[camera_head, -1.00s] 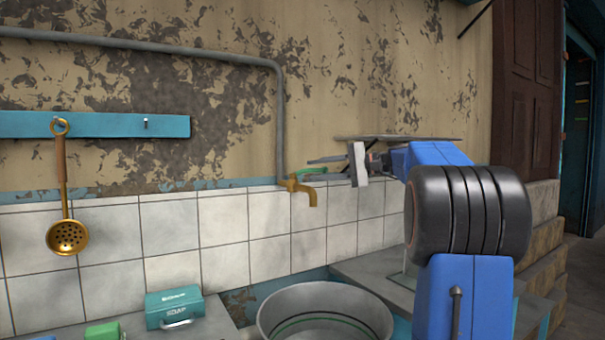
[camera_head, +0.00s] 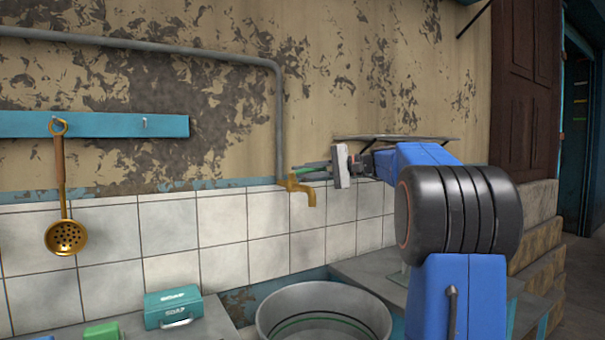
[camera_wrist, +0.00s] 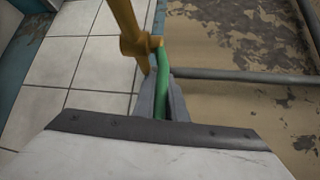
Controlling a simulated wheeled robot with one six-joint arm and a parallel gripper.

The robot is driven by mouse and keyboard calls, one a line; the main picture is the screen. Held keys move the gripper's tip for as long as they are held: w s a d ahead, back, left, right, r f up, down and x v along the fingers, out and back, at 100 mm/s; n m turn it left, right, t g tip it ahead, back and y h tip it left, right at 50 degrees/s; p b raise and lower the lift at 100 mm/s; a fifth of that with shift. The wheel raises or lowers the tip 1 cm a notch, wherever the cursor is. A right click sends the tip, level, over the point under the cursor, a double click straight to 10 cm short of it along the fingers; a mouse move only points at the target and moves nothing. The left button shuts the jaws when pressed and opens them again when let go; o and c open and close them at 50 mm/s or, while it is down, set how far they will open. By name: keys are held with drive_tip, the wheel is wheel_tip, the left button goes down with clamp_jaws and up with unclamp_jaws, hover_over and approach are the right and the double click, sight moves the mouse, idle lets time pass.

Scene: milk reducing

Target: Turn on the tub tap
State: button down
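The brass tap (camera_head: 302,189) sticks out from the tiled wall at the end of a grey pipe, above the metal tub (camera_head: 325,308). Its green handle (camera_head: 315,174) points right, toward my gripper (camera_head: 300,170). In the wrist view, the brass tap body (camera_wrist: 138,44) is just ahead of my fingertips. The green handle (camera_wrist: 161,80) lies between my two grey fingers (camera_wrist: 160,75), closer to the left finger. A narrow dark gap shows beside the right finger, so my gripper looks open around the handle. Contact cannot be told.
The grey pipe (camera_head: 280,120) runs down the wall to the tap. A thin shelf (camera_head: 395,138) is on the wall behind my wrist. A teal soap box (camera_head: 173,308) sits on the counter at left.

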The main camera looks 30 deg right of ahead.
drive_tip(key=shift+s, duration=0.1)
drive_tip(key=m+t+h, duration=0.1)
drive_tip(key=s+m+t+h, duration=0.1)
drive_tip(key=m+t+h, duration=0.1)
drive_tip(key=h, duration=0.1)
drive_tip(key=shift+s+d+m, duration=0.2)
drive_tip(key=shift+s+m, duration=0.1)
drive_tip(key=shift+s, duration=0.1)
drive_tip(key=shift+s+m+t+h, duration=0.4)
drive_tip(key=shift+m+h, duration=0.45)
drive_tip(key=shift+h, duration=0.3)
drive_tip(key=shift+s+m+t+h, duration=0.35)
drive_tip(key=shift+m+h, duration=0.45)
drive_tip(key=shift+h, duration=0.3)
drive_tip(key=shift+s+m+t+h, duration=0.4)
drive_tip(key=shift+m+h, duration=0.45)
drive_tip(key=shift+h, duration=0.3)
drive_tip(key=c, duration=1.8)
unclamp_jaws()
drive_tip(key=shift+s, duration=0.2)
drive_tip(key=s+r, duration=0.2)
drive_tip(key=s, duration=1.5)
drive_tip(key=shift+d+r, duration=0.15)
drive_tip(key=shift+d, duration=0.25)
